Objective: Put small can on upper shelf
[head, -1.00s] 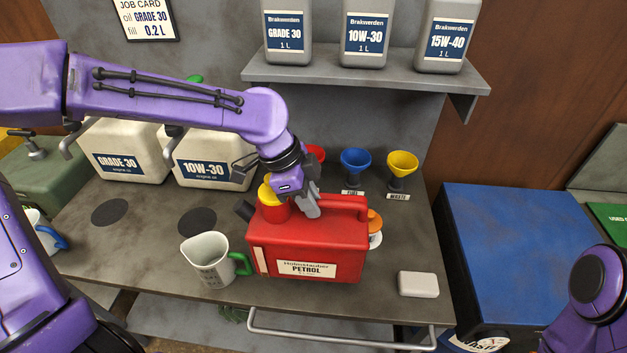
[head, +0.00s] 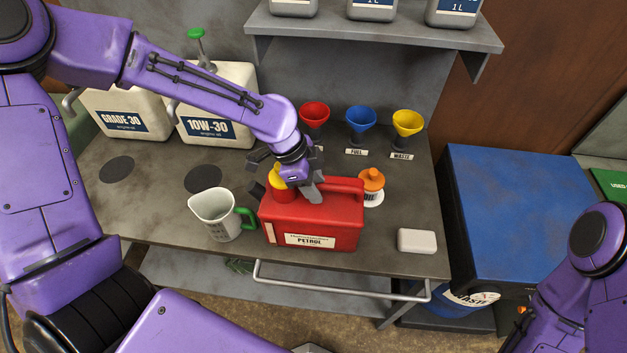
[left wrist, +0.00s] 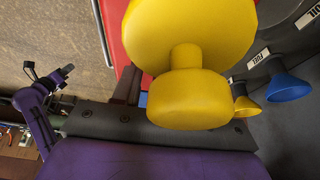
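A red petrol can (head: 335,222) stands on the bench. It has a yellow cap on a red neck, a black spout and a red handle. My left gripper (head: 300,187) is at its top, beside the yellow cap; one grey finger shows by the left end of the handle. The other finger is hard to make out, so its grip is unclear. In the left wrist view the yellow cap (left wrist: 187,98) fills the middle and hides the fingertips. A small orange-capped container (head: 372,180) stands behind the petrol can.
The upper shelf (head: 400,32) holds several grey oil bottles, tops cut off. A measuring jug (head: 213,215) stands left of the petrol can, a white box (head: 416,241) right. Red, blue and yellow funnels (head: 407,123) and large white oil canisters (head: 222,110) line the back.

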